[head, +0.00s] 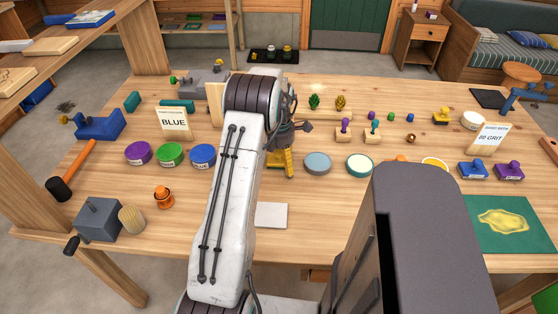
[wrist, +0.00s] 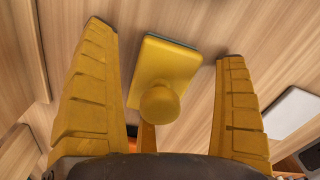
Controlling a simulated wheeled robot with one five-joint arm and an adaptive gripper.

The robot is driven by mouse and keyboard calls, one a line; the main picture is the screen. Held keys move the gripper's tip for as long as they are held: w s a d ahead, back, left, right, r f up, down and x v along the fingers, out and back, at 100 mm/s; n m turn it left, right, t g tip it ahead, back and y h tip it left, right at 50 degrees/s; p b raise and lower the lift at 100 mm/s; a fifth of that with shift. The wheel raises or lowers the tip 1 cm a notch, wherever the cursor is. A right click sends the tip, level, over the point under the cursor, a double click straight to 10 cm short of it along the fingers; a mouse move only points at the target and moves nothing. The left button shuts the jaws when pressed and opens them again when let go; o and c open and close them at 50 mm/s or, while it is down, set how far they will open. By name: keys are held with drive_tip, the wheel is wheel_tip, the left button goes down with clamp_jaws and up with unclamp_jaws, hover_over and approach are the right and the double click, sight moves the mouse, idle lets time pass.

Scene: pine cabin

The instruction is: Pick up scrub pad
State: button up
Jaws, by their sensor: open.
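A yellow block with a round yellow knob and a thin dark grey-green layer under it, which I take to be the scrub pad (wrist: 172,62), lies on the wooden tabletop in the wrist view. My gripper (wrist: 163,45) is open, with one yellow finger on each side of the pad and a gap between each finger and it. In the head view my gripper (head: 285,165) hangs low over the middle of the table, pointing down. The pad cannot be made out clearly there, behind my arm and fingers.
A white slab (head: 271,215) lies in front of my gripper. Blue (head: 203,156) and green (head: 170,155) tins stand left of my arm. A grey-blue round tin (head: 318,163) is close on the right. Blue (head: 473,170) and purple (head: 509,171) knobbed blocks sit farther right.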

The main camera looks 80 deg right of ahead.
sight(279, 151)
drive_tip(key=shift+c, duration=0.4)
drive_tip(key=c, duration=1.3)
drive_tip(key=shift+r, duration=0.85)
wheel_tip(279, 151, up, 2)
drive_tip(key=shift+r, duration=0.2)
drive_tip(key=s+d+r, duration=0.1)
drive_tip(key=s+r, duration=0.1)
drive_tip(key=s, duration=0.1)
drive_tip(key=s+d+r+p, duration=0.1)
drive_tip(key=s+r, duration=0.1)
drive_tip(key=s, duration=0.2)
drive_tip(key=s+d+r, duration=0.1)
drive_tip(key=s+r, duration=0.2)
drive_tip(key=s, duration=0.1)
drive_tip(key=shift+d, duration=0.3)
